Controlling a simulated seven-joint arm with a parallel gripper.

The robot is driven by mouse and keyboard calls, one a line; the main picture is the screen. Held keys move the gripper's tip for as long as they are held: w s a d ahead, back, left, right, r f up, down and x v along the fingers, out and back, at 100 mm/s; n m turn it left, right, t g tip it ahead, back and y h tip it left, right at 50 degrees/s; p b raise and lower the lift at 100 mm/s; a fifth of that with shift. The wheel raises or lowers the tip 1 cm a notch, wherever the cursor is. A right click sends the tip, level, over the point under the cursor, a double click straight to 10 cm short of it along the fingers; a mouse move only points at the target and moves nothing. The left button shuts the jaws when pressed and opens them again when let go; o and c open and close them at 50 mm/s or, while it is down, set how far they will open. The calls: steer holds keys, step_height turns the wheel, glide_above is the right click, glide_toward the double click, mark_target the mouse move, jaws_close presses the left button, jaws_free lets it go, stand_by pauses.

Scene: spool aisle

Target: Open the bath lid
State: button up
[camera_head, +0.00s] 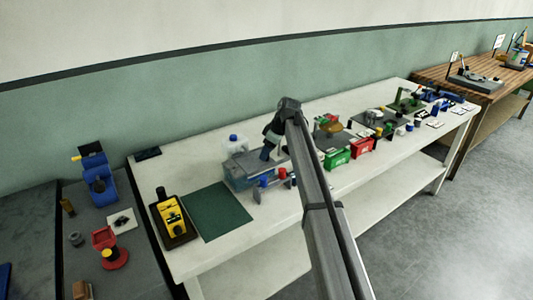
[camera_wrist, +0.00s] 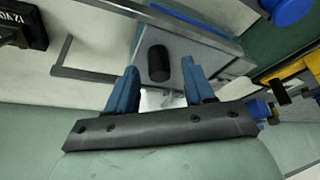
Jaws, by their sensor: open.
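The bath (camera_head: 240,182) is a grey-blue box on the white bench, with a flat grey lid (camera_wrist: 205,45) on it in the wrist view. A black cylindrical knob (camera_wrist: 158,64) stands on the lid. The lid looks closed, but my arm hides part of the bath in the head view. My gripper (camera_head: 267,152) is over the bath. In the wrist view its two blue fingers (camera_wrist: 159,74) are apart, one to each side of the knob in the picture. I cannot tell whether they touch it or how deep the knob lies between them.
A green mat (camera_head: 217,211) lies left of the bath, beside a yellow device (camera_head: 172,216). A bottle with a blue cap (camera_head: 235,144) stands behind the bath. Small red and blue cylinders stand at its front. Green (camera_head: 337,158) and red (camera_head: 362,146) boxes stand to the right.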

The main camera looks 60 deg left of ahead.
steer(key=shift+s+a+f, duration=0.15)
steer(key=shift+a+f, duration=0.1)
steer(key=shift+f, duration=0.35)
jaws_close()
stand_by(0.4)
